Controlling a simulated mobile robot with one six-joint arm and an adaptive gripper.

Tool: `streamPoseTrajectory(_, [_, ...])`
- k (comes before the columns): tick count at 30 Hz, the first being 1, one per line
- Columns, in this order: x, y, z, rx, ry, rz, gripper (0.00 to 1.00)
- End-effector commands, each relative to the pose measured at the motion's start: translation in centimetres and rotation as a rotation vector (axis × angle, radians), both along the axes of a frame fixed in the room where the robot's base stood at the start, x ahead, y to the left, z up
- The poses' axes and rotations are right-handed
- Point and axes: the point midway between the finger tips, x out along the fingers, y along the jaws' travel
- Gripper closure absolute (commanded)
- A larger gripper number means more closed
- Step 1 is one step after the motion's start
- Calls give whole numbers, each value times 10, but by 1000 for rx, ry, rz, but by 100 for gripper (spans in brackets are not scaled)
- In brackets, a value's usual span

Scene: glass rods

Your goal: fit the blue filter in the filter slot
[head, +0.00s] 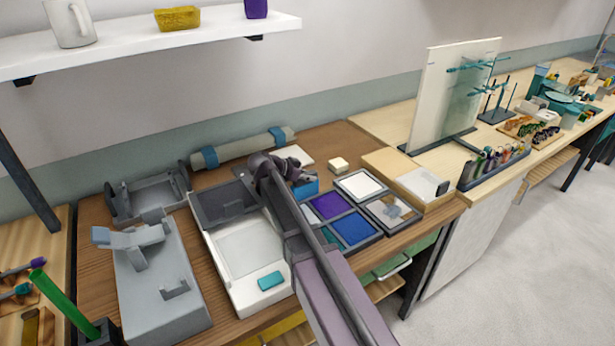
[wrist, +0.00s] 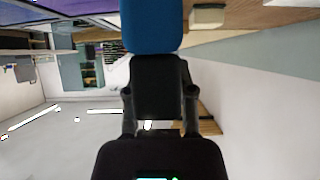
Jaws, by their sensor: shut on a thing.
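My gripper (head: 294,176) is shut on a blue piece (head: 307,187), which looks like the blue filter, and holds it over the back of the table. In the wrist view the gripper (wrist: 158,58) has the blue piece (wrist: 152,25) at its fingertips; it looks flat with rounded corners. A second blue panel (head: 355,229) lies among framed square panels to the right of the gripper.
A white tray-like unit (head: 248,252) with a teal pad (head: 270,281) lies under my arm. A purple panel (head: 329,205) and a white panel (head: 361,184) lie to the right. A capped tube (head: 242,147) lies behind. A shelf (head: 150,48) hangs above.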

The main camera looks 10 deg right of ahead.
Motion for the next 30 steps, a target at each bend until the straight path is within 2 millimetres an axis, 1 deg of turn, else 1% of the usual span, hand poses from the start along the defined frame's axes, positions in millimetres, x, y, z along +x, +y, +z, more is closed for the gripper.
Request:
streamPoseTrajectory(1, [0,0,-3,0,0,0,100])
streamPoseTrajectory(2, [0,0,-2,0,0,0,61])
streamPoseTrajectory(3, [0,0,-1,0,0,0,49])
streamPoseTrajectory(5, [0,0,-1,0,0,0,33])
streamPoseTrajectory(17, [0,0,-1,0,0,0,33])
streamPoseTrajectory(22, [0,0,3,0,0,0,33])
streamPoseTrajectory(26, [-2,7,9,0,0,1,33])
streamPoseTrajectory(30, [-6,20,18,0,0,2,33])
